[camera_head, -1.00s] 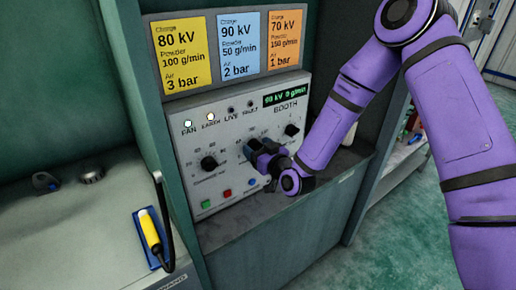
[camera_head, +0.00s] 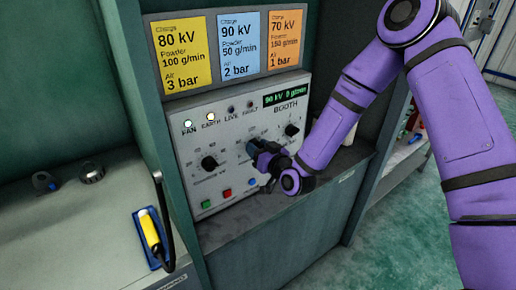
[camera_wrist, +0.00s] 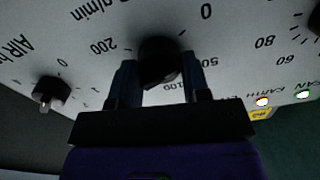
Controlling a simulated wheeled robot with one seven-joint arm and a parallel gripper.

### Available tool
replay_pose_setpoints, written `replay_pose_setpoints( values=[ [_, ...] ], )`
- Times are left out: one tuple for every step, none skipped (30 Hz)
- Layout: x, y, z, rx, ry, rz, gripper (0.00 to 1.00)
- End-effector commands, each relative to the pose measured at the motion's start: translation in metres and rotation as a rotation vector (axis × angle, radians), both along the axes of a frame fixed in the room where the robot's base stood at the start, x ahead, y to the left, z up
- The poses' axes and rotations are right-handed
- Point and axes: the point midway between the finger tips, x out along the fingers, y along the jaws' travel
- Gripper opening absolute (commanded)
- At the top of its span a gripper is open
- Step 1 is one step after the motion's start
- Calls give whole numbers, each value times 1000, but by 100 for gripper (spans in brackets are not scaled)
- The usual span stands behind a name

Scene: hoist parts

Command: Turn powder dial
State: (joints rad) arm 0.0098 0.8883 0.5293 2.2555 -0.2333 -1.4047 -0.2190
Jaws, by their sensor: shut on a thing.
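The powder dial (camera_wrist: 158,60) is a round black knob in the middle of the wrist view, where the panel appears upside down. Its scale is marked 0, 50, 100 and 200 g/min. My gripper (camera_wrist: 160,72) is shut on the dial, with one finger on each side. In the head view my gripper (camera_head: 264,157) is against the middle of the booth panel (camera_head: 192,150) and hides the dial. The panel display (camera_head: 288,99) appears to read 90 kV 0 g/min.
The charge dial (camera_head: 209,163) is left of my gripper and the air dial (camera_head: 291,130) is right. A green button (camera_head: 206,204), red button (camera_head: 227,194) and blue button (camera_head: 252,182) lie below. Yellow, blue and orange cards (camera_head: 240,46) hang above. The fan and earth lamps are lit.

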Motion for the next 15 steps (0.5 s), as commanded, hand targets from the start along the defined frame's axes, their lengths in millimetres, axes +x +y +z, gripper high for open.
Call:
replay_pose_setpoints(
  values=[
    [0, -1, 0, 31, 21, -1, 20],
    [0, -1, 0, 51, 35, -1, 20],
    [1, -1, 0, 80, 54, -1, 20],
    [1, -1, 0, 103, 70, -2, 20],
    [1, -1, 0, 126, 85, -2, 20],
    [1, -1, 0, 158, 106, -2, 20],
    [1, -2, -1, 181, 123, -2, 20],
    [1, -2, -1, 205, 139, -1, 20],
    [1, -2, -1, 238, 161, -1, 20],
    [1, -2, -1, 261, 176, -1, 20],
    [1, -2, -1, 286, 192, -1, 20],
    [1, -2, -1, 316, 213, -1, 20],
    [1, -2, -1, 339, 228, -1, 20],
    [1, -2, -1, 363, 244, -1, 20],
    [1, -2, -1, 394, 265, -1, 20]
  ],
)
